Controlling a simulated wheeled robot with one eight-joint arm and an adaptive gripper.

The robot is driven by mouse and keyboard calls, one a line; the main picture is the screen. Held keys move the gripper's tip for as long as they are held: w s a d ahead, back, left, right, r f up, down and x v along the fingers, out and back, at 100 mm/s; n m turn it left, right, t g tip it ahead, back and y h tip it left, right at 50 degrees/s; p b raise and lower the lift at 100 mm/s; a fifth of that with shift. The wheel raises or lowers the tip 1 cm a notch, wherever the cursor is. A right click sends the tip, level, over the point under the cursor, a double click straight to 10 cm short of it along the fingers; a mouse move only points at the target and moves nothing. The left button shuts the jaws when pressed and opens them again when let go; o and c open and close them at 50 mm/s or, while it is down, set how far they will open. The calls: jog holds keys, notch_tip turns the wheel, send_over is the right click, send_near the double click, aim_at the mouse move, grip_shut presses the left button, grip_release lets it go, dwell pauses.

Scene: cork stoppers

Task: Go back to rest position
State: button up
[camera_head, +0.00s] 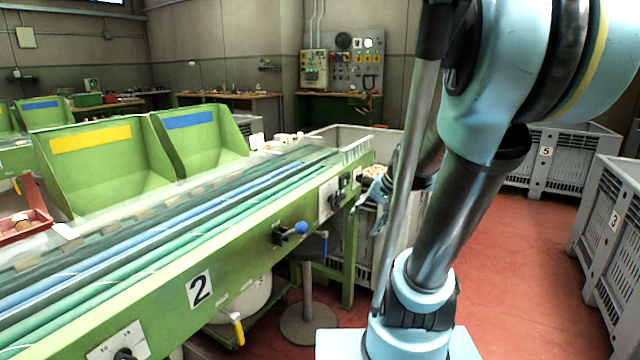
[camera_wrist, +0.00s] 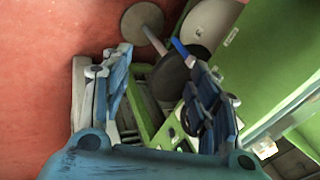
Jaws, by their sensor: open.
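My gripper (camera_wrist: 160,98) is open in the wrist view. Its two blue and grey fingers stand apart, and I see nothing held between them. Beyond them are the red floor, a round stool and green machine framing. In the head view my gripper (camera_head: 376,190) shows small beside the right end of the green conveyor table (camera_head: 240,215), in front of a grey crate (camera_head: 335,131). My own arm partly covers that area, so the fingers are hard to make out there.
The conveyor table marked 2 fills the left, with green bins (camera_head: 105,165) behind it. A round stool (camera_head: 308,322) stands beneath its edge. Grey crates marked 5 (camera_head: 560,160) and 3 (camera_head: 607,230) stand at the right. Red floor (camera_head: 520,270) lies open between them and my arm.

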jog(key=s+d+f+n+h, duration=0.2)
jog(key=s, duration=0.5)
jog(key=s+d+f+n+g+h, duration=0.1)
jog(key=s+d+f+n+h, duration=0.1)
jog(key=s, duration=0.5)
jog(key=shift+s+d+f, duration=0.2)
jog(key=shift+d+f, duration=0.3)
jog(key=shift+f, duration=0.15)
jog(key=shift+w+f+g, duration=0.2)
jog(key=shift+w+g, duration=0.1)
jog(key=shift+w, duration=0.15)
dwell(1.7)
